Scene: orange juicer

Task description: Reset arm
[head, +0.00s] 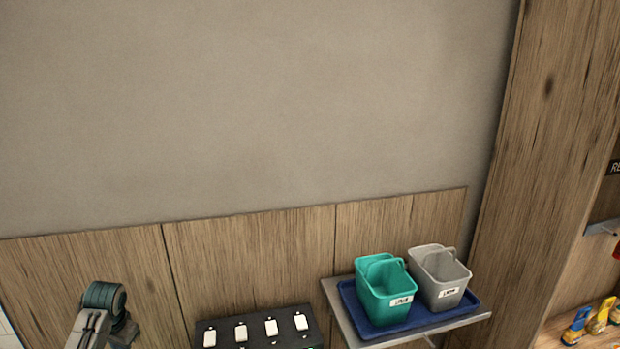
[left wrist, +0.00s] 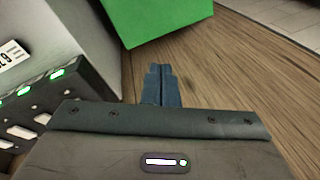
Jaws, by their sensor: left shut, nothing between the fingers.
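My left gripper (left wrist: 160,84) shows in the left wrist view with its dark fingers together and nothing between them. It points over a wooden surface. In the head view only a part of my left arm shows at the lower left, and its gripper is out of frame. My right arm and gripper are in neither view.
A black switch panel (head: 255,330) with several white switches is at the bottom of the head view. A green bucket (head: 385,297) and a grey bucket (head: 440,280) stand in a blue tray (head: 373,329). In the wrist view, a green object (left wrist: 160,15) is ahead.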

